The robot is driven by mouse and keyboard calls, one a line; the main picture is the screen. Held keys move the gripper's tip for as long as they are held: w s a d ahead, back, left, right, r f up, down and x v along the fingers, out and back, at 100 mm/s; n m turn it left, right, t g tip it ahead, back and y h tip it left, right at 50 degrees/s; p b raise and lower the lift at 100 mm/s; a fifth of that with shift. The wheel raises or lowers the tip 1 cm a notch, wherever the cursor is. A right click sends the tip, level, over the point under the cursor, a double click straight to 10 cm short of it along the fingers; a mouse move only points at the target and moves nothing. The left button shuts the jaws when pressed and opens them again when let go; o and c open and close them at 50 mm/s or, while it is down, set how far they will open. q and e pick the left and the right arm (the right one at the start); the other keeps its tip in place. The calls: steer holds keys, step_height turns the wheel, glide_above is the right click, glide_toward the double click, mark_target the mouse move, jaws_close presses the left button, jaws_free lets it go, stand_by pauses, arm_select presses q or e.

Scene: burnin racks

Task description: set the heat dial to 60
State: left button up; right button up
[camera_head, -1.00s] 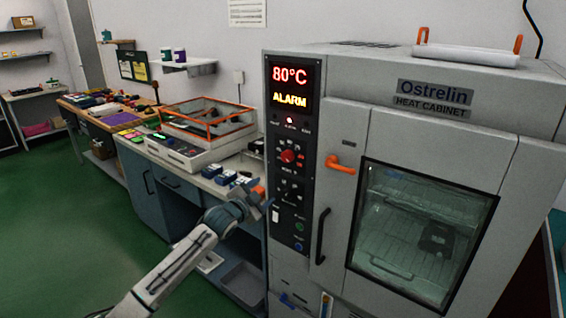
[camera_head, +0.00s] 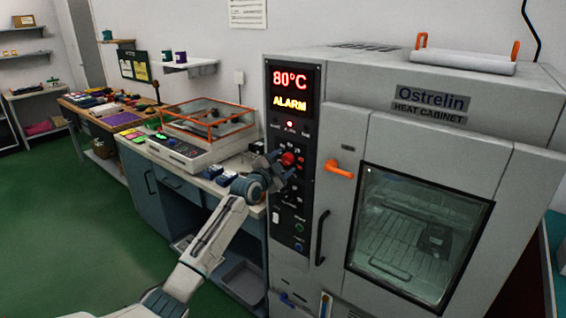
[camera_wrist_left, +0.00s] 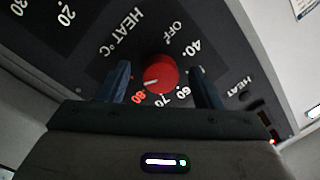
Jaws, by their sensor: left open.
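The red heat dial (camera_head: 288,158) is on the dark control panel of the heat cabinet; it also shows in the left wrist view (camera_wrist_left: 161,72). Its pale pointer mark is on the side facing the red 80 (camera_wrist_left: 138,98). The 60 mark (camera_wrist_left: 183,93) is partly beside my right-hand finger in that view. My left gripper (camera_head: 283,168) is open at the panel, its fingers (camera_wrist_left: 160,85) on either side of the dial with gaps visible. I cannot tell how far the fingertips are from the panel. My right gripper is not in view.
The display (camera_head: 290,88) reads 80°C and ALARM. An orange door handle (camera_head: 340,168) sticks out right of the dial. A black handle (camera_head: 322,237) is lower down. A bench (camera_head: 165,182) with an orange-framed box (camera_head: 208,119) stands to the left.

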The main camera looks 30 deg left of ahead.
arm_select(q)
steer(key=shift+w, duration=0.15)
steer(key=c, duration=1)
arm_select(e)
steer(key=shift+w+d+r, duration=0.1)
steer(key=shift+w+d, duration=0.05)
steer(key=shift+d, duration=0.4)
